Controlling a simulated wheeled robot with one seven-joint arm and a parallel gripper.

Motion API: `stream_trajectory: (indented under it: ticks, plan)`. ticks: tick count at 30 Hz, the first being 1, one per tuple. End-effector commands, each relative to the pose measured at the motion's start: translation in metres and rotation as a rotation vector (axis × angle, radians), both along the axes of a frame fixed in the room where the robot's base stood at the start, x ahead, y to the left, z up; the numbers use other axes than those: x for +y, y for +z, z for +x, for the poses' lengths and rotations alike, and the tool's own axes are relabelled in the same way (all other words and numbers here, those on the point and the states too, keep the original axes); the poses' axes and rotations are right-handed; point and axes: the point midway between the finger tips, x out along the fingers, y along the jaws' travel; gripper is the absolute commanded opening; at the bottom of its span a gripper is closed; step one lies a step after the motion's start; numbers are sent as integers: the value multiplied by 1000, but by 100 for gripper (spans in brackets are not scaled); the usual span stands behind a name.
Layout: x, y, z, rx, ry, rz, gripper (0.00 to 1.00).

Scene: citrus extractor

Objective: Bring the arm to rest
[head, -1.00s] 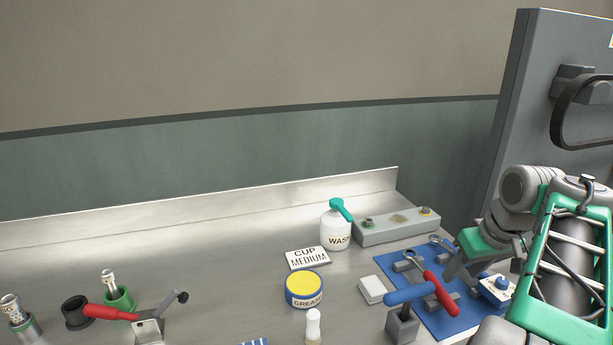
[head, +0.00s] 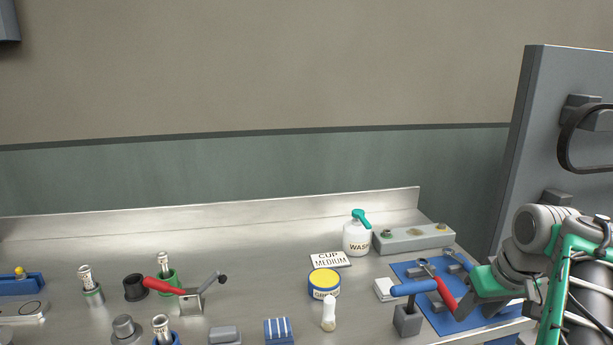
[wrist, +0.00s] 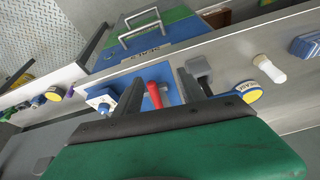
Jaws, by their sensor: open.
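My gripper (wrist: 157,88) is open, with its two dark fingers spread in the wrist view. In the head view its green body (head: 490,283) is at the lower right, over the blue mat (head: 405,269). A red handle (wrist: 154,95) shows between the fingers in the wrist view, further off on the mat. I see nothing held in the jaws. The fingertips are partly hidden in the head view, so their height above the mat is hard to tell. My arm reaches in from the right edge.
A blue-handled stand (head: 408,317) is just left of my gripper. A grease tin (head: 324,284), wash bottle (head: 357,239) and grey control box (head: 414,239) stand nearby. A tall grey panel (head: 560,140) rises at right. A red-handled lever (head: 165,287) stands at left.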

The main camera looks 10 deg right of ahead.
Motion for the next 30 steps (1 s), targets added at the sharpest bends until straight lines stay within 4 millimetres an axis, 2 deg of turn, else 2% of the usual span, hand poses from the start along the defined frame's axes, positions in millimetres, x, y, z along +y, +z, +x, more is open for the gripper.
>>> stream_trajectory:
  ticks: [5,11,14,18,19,21,24,30]
  plan:
    - [44,5,14,1,12,16,48]
    - [117,4,22,12,35,35,48]
    - [162,0,16,24,51,38,48]
    - [228,-10,-12,47,78,23,48]
    - [238,-14,-20,51,83,16,48]
    - [255,-23,-37,58,92,1,48]
    - [265,-33,-51,63,97,-15,48]
    - [267,-37,-55,63,95,-20,48]
